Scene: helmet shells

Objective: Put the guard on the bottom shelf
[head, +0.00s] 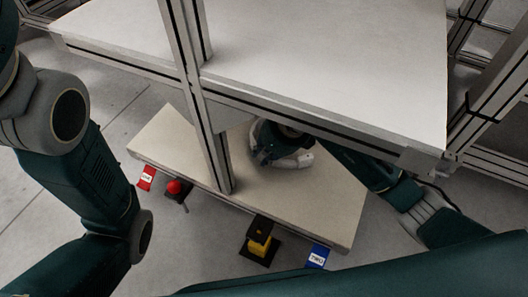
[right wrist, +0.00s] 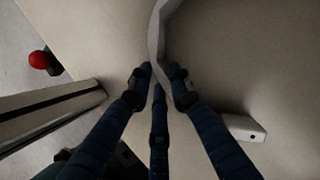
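The guard (head: 290,162) is a pale grey curved piece just over the bottom shelf (head: 322,200), beneath the edge of the upper shelf. In the right wrist view, the guard (right wrist: 158,35) is a bent strip running up from between my fingertips. My right gripper (right wrist: 160,82) has its dark fingers closed around this strip. In the head view, my right gripper (head: 275,140) is partly hidden by the upper shelf. I cannot tell whether the guard touches the bottom shelf. My left arm shows at the left, but its gripper is out of view.
The upper shelf (head: 330,60) overhangs my right arm. A metal post (head: 205,110) stands left of the guard. A red knob (head: 175,187), a yellow-black device (head: 259,240), a red label (head: 146,178) and a blue label (head: 316,257) line the bottom shelf's front.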

